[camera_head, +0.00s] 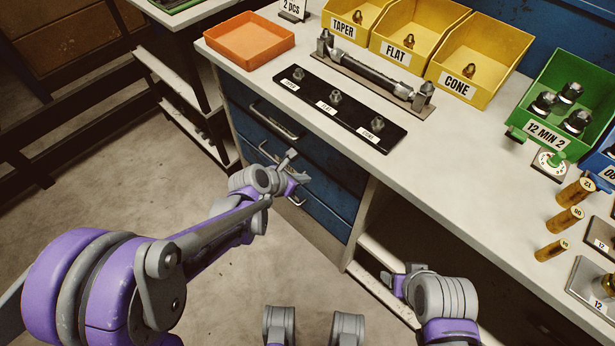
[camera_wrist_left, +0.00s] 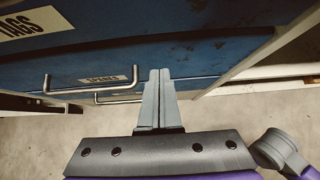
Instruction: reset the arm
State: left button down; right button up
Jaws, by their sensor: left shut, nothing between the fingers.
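My left gripper (camera_head: 294,164) is shut and empty, with its arm reaching in from the left. It is in front of the blue drawers (camera_head: 325,217) below the bench top. In the left wrist view the two grey fingers (camera_wrist_left: 160,96) lie together with nothing between them, in front of the blue drawer fronts (camera_wrist_left: 130,60). My right arm (camera_head: 443,298) is low at the bench's front, near the open shelf. Its gripper (camera_head: 394,282) shows only in part, and I cannot tell whether it is open or shut.
The bench top holds an orange tray (camera_head: 250,40), a black labelled board (camera_head: 340,108), yellow bins (camera_head: 480,55) and a green bin (camera_head: 570,105). Brass cylinders (camera_head: 566,220) stand at the right. Drawer handles (camera_head: 272,122) stick out near my left gripper. The floor (camera_head: 120,170) at left is clear.

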pick_arm(q)
jog(key=p+v, duration=0.2)
jog(key=v, duration=0.8)
jog(key=shift+s+a+p, duration=0.25)
jog(key=shift+s+p, duration=0.05)
jog(key=shift+s, duration=0.05)
pick_arm(e)
jog(key=v, duration=0.3)
jog(key=shift+w+a+r, duration=0.1)
jog(key=shift+w+r, duration=0.1)
jog(key=shift+w, duration=0.05)
